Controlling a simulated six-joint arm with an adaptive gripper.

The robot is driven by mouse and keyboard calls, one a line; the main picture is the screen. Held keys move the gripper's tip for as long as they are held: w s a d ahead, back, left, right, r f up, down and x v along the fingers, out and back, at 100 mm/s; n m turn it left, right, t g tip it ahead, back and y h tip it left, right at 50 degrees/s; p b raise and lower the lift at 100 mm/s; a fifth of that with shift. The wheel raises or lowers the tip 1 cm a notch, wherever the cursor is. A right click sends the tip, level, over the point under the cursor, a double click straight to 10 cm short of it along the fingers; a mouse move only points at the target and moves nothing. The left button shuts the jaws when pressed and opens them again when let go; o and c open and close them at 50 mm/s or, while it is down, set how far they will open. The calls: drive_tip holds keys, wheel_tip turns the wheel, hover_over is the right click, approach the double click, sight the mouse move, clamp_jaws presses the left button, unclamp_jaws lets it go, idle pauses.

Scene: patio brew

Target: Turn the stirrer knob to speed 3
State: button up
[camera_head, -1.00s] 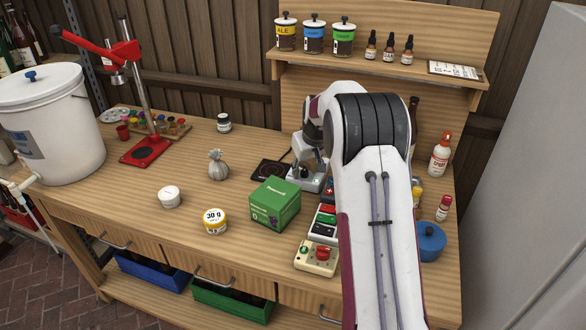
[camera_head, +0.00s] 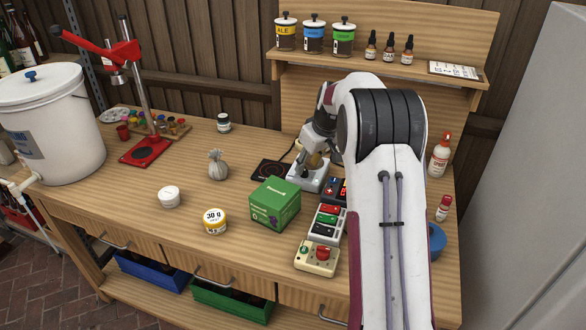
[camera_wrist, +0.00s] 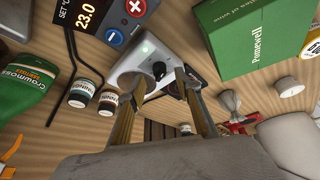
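The stirrer (camera_head: 306,178) is a pale box on the bench behind the green carton. In the wrist view its white face (camera_wrist: 128,72) shows a small green light and a dark round knob (camera_wrist: 158,70). The knob's speed marks cannot be read. My gripper (camera_wrist: 155,90) is open, its two tan fingers wide apart with the knob seen between their tips. Whether a finger touches it I cannot tell. In the head view my gripper (camera_head: 316,164) is over the stirrer, partly hidden by my arm.
The green carton (camera_head: 274,205) stands close in front of the stirrer. A temperature controller (camera_wrist: 103,20) reading 23.0 is beside it. A switch box (camera_head: 327,224) and a panel with a red button (camera_head: 317,256) lie nearer.

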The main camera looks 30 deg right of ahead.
drive_tip(key=s+a+r+m+h, duration=0.1)
drive_tip(key=s+a+r+m, duration=0.2)
drive_tip(key=s+a+r, duration=1.1)
drive_tip(key=shift+s+r+m, duration=0.3)
drive_tip(key=shift+s+r, duration=0.45)
drive_tip(key=shift+s, duration=1.3)
